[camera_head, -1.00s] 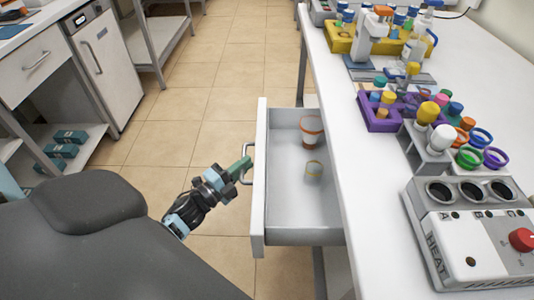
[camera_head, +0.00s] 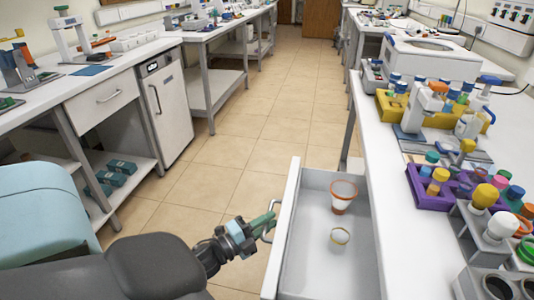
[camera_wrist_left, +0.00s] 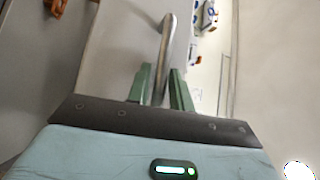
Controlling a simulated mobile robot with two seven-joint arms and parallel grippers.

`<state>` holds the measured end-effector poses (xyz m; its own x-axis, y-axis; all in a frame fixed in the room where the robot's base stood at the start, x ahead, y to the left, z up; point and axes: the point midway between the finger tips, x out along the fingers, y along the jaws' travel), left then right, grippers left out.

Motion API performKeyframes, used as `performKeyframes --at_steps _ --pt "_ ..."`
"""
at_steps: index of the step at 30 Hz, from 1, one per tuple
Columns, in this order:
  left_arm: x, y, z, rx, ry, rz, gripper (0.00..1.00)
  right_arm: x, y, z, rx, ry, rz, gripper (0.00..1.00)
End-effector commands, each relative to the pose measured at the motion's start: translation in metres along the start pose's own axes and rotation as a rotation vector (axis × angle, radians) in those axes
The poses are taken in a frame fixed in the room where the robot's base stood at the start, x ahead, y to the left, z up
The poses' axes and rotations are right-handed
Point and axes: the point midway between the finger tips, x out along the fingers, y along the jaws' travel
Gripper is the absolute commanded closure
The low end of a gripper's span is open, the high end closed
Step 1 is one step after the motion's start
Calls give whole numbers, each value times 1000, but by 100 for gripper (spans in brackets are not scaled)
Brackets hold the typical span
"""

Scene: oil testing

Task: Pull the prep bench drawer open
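The prep bench drawer (camera_head: 284,236) stands pulled out from under the white bench on the right, with its inside in view. Its metal handle (camera_head: 268,228) is on the front face and also shows in the left wrist view (camera_wrist_left: 167,45). My left gripper (camera_head: 264,222) is at the handle. In the left wrist view its two green fingers (camera_wrist_left: 161,82) are on either side of the handle bar, with narrow gaps beside the bar. My right gripper is out of view.
The white bench top (camera_head: 392,200) carries a purple rack (camera_head: 428,196) and a yellow rack (camera_head: 398,108). The tiled aisle (camera_head: 240,150) is clear; a cabinet (camera_head: 167,110) stands left.

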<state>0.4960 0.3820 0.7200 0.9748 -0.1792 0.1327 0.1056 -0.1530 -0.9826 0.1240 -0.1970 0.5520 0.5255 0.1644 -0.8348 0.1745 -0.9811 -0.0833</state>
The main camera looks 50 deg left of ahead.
Motion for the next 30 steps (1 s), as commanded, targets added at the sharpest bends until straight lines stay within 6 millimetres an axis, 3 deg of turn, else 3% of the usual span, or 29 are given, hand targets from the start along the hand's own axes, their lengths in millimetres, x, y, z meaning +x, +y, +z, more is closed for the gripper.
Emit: performKeyframes --at_steps 8,21,30 --pt "-10 1 0 -1 -1 1 78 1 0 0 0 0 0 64" --pt "-72 1 0 0 -1 2 78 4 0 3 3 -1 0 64" --pt "-78 0 0 0 0 -1 78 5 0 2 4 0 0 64"
